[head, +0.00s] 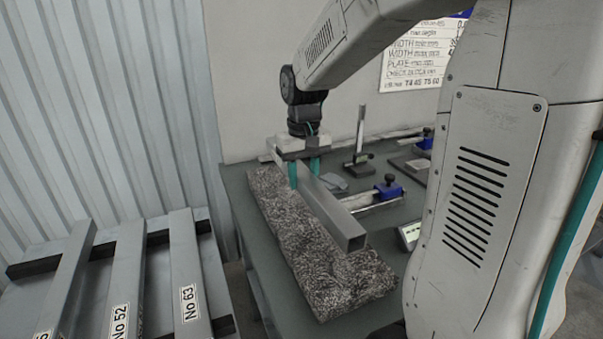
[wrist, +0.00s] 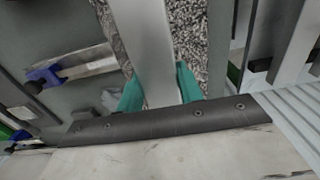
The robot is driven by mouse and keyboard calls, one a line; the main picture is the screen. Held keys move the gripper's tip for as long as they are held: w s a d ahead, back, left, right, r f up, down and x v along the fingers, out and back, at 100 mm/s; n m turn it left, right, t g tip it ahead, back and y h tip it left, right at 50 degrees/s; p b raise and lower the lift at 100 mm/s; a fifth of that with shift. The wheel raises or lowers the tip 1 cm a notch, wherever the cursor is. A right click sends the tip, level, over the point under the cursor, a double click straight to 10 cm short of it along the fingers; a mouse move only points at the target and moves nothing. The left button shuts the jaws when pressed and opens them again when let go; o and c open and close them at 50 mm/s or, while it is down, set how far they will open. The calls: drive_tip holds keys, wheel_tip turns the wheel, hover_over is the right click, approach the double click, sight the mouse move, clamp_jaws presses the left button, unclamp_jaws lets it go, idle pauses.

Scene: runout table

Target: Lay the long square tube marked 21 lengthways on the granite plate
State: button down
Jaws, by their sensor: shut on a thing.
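My gripper (head: 304,177) is shut on a long grey square tube (head: 335,218), with a teal finger on each side of it. The tube runs lengthways along the speckled granite plate (head: 300,245), near its right side in the head view. In the wrist view the tube (wrist: 157,45) passes between the fingers, with granite (wrist: 191,40) showing on both sides of it. I cannot tell whether the tube touches the plate or hangs just above it. No number shows on the tube.
On the dark table (head: 240,200), right of the plate, are a blue-ended clamp or gauge (head: 388,189), a height stand (head: 359,150) and a small display (head: 410,234). Several other tubes, one marked No 63 (head: 188,270), lie on a rack at left.

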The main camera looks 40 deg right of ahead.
sight(304, 212)
drive_tip(key=shift+s+a, duration=0.1)
drive_tip(key=shift+f, duration=3.1)
drive_tip(key=shift+f, duration=0.4)
drive_tip(key=c, duration=0.8)
unclamp_jaws()
drive_tip(key=shift+c, duration=0.2)
wheel_tip(304, 212, up, 8)
drive_tip(key=shift+f, duration=0.1)
